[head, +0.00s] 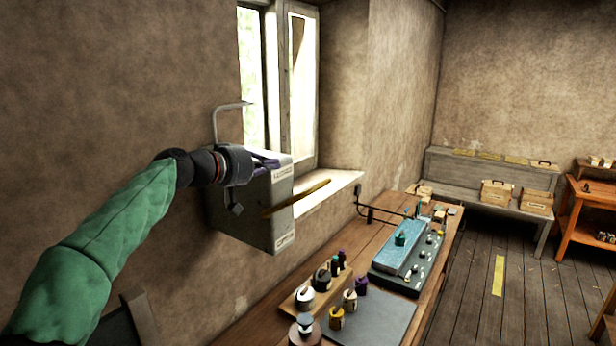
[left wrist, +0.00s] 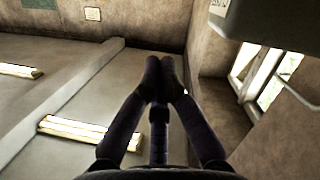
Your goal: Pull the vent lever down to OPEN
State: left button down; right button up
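A grey vent box (head: 272,222) is mounted on the wall beside the window. Its face has one label near the top and one near the bottom, too small to read surely. A yellow-brown lever (head: 297,199) sticks out between the labels, tilted slightly up to the right. My left gripper (head: 266,161) is at the upper part of the box, above the lever and apart from it. In the left wrist view its dark purple fingers (left wrist: 163,80) meet at the tips with nothing seen between them. The box's edge (left wrist: 275,28) shows there at upper right; the lever does not.
A bent metal rod (head: 231,105) rises behind my gripper. The window sill (head: 335,190) is right of the box. Below, a wooden bench (head: 345,255) carries knobbed parts and a blue-topped device (head: 402,246). The floor (head: 480,310) beyond the bench is mostly clear.

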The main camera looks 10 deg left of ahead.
aim_at(298, 197)
pick_arm(q)
jog(key=w+d+f+p, duration=0.2)
jog(key=w+d+f, duration=0.3)
jog(key=w+d, duration=0.2)
jog(key=shift+w+f+p, duration=0.3)
jog(key=shift+w+p, duration=0.1)
jog(key=shift+w, duration=0.05)
dwell(0.6)
